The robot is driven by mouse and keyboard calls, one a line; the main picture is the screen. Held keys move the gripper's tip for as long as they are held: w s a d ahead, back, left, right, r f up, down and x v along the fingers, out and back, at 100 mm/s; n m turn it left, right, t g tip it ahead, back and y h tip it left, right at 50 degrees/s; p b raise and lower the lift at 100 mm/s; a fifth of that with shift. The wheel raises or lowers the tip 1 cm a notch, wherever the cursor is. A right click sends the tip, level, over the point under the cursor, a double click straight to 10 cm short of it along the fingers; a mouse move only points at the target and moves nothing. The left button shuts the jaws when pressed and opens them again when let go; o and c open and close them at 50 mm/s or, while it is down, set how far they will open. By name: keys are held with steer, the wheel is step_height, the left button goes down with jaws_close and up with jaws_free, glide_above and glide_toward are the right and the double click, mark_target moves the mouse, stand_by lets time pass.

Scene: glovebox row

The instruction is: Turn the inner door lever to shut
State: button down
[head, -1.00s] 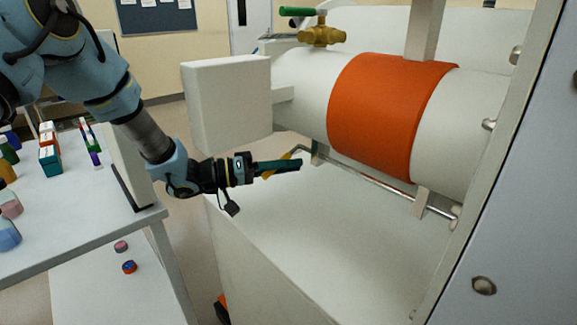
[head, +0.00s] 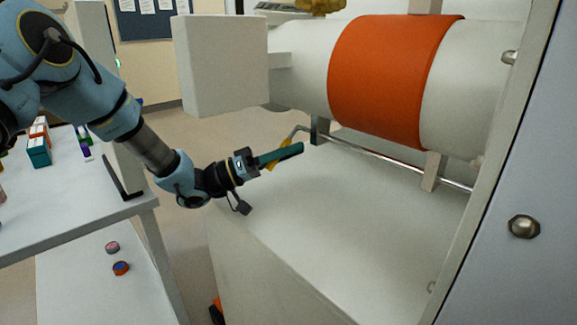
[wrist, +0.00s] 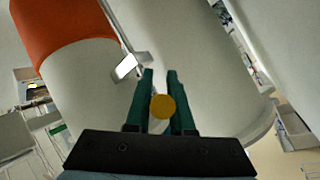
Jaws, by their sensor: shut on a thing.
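The inner door lever is a bent metal crank with a yellow grip (head: 271,167), at the left end of a long thin rod below the white and orange chamber. In the head view the crank slopes down and left from the rod's end. My gripper (head: 298,149) has dark green fingers and is shut on the yellow grip, which is partly hidden behind them. In the wrist view the grip's round yellow end (wrist: 162,106) sits between the two fingers. The inner door itself cannot be picked out with certainty.
The chamber's orange band (head: 388,80) is above the rod (head: 400,162). A white block (head: 220,65) stands above my wrist. A white bench (head: 340,230) lies below the gripper. A table (head: 70,215) with small boxes is at left. A grey panel (head: 520,160) closes the right.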

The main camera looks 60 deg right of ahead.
steer(key=shift+d+f+m+g+b, duration=0.2)
steer(key=shift+m+g+b, duration=0.1)
steer(key=shift+g+b, duration=0.15)
steer(key=c, duration=0.8)
jaws_free()
steer(key=w+a+b, duration=0.1)
steer(key=w+a, duration=0.3)
steer(key=w, duration=0.1)
steer(key=w+a+b, duration=0.1)
steer(key=w+a, duration=0.3)
steer(key=shift+w+a+f+b, duration=0.15)
steer(key=shift+w+a+b, duration=0.15)
steer(key=shift+w+a, duration=0.1)
